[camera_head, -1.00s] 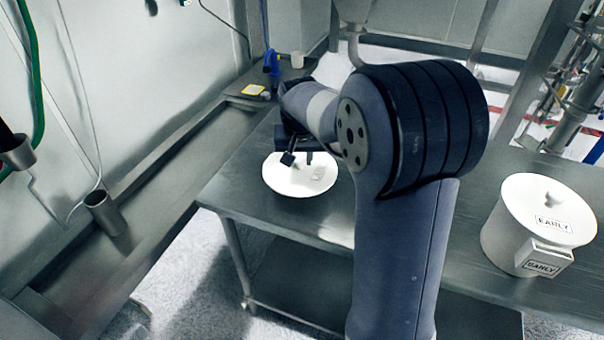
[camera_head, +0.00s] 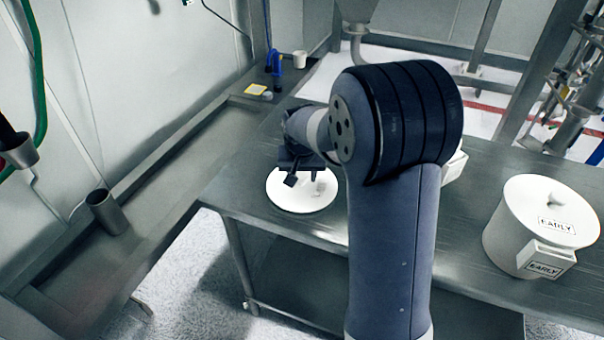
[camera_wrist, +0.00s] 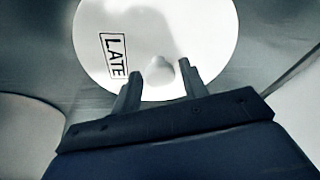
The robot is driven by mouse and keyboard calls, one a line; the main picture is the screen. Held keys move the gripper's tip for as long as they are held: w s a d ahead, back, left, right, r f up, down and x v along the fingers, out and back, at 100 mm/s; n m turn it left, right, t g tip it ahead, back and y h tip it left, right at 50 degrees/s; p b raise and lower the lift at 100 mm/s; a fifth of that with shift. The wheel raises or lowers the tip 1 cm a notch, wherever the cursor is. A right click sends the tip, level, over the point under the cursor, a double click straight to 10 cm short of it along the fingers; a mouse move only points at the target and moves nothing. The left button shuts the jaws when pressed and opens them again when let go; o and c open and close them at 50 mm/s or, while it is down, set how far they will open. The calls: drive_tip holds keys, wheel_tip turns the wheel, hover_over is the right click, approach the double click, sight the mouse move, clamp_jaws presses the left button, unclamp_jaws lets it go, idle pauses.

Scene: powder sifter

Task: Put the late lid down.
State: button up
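The late lid (camera_head: 291,203) is a round white disc that appears to lie flat on the metal table near its front left corner. In the wrist view the lid (camera_wrist: 200,30) shows its LATE label and a small white knob (camera_wrist: 158,73). My gripper (camera_head: 302,178) is above the lid. In the wrist view my gripper (camera_wrist: 160,72) is open, with one finger on each side of the knob and a visible gap to each.
A white pot (camera_head: 520,235) with its EARLY lid (camera_head: 525,200) stands on the right of the table (camera_head: 470,230). Another white object (camera_head: 455,165) is mostly hidden behind my arm. A metal cup (camera_head: 106,212) stands on the left ledge. A blue item (camera_head: 274,62) is at the back.

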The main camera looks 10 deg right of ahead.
drive_tip(key=shift+o, duration=0.9)
drive_tip(key=shift+r, duration=0.2)
drive_tip(key=v, duration=1.2)
drive_tip(key=shift+f, duration=0.1)
